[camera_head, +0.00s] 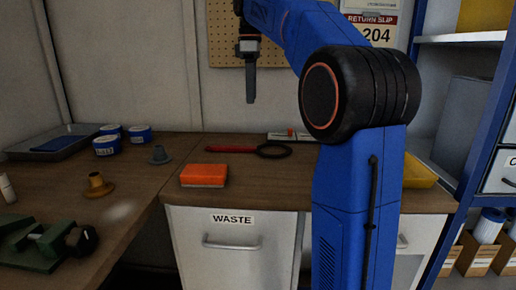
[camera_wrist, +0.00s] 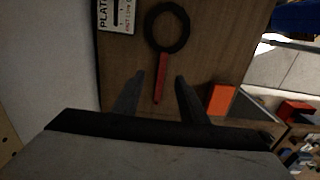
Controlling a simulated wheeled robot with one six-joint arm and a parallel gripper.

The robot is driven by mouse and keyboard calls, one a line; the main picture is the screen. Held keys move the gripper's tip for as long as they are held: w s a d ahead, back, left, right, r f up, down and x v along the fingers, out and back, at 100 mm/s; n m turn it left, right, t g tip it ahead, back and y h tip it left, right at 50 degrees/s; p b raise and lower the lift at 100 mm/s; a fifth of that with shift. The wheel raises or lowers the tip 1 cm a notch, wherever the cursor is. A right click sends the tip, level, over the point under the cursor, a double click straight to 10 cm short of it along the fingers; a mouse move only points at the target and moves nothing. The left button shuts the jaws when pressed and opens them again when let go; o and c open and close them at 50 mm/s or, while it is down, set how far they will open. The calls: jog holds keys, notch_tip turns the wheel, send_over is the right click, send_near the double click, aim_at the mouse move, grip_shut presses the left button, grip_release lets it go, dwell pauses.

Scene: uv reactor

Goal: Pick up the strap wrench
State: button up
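The strap wrench, with a red handle (camera_head: 230,150) and a black ring-shaped loop (camera_head: 273,151), lies flat near the back of the wooden bench. In the wrist view its red handle (camera_wrist: 161,80) points toward me, with the black loop (camera_wrist: 167,9) farther off. My gripper (camera_wrist: 159,78) is open and empty, one finger on either side of the handle's line in that view. In the head view my gripper (camera_head: 250,98) points down, well above the bench, seen edge-on in front of the pegboard. It appears apart from the wrench.
An orange box (camera_head: 204,175) lies on the bench in front of the wrench. A labelled plate (camera_head: 283,137) is at the back wall. A grey knob-like part (camera_head: 159,155), a brass-coloured part (camera_head: 98,186) and several blue-white rolls (camera_head: 106,146) are to the left. A yellow item (camera_head: 419,172) is at right.

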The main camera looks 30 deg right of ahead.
send_over(254, 147)
jog(key=w, duration=0.1)
notch_tip(254, 147, down, 11)
jog(key=shift+a+f, duration=0.1)
jog(key=f, duration=0.2)
jog(key=s+f, duration=0.1)
jog(key=f, duration=0.1)
jog(key=shift+f, duration=0.1)
jog(key=shift+w+f, duration=0.1)
jog(key=shift+f, duration=0.4)
grip_shut()
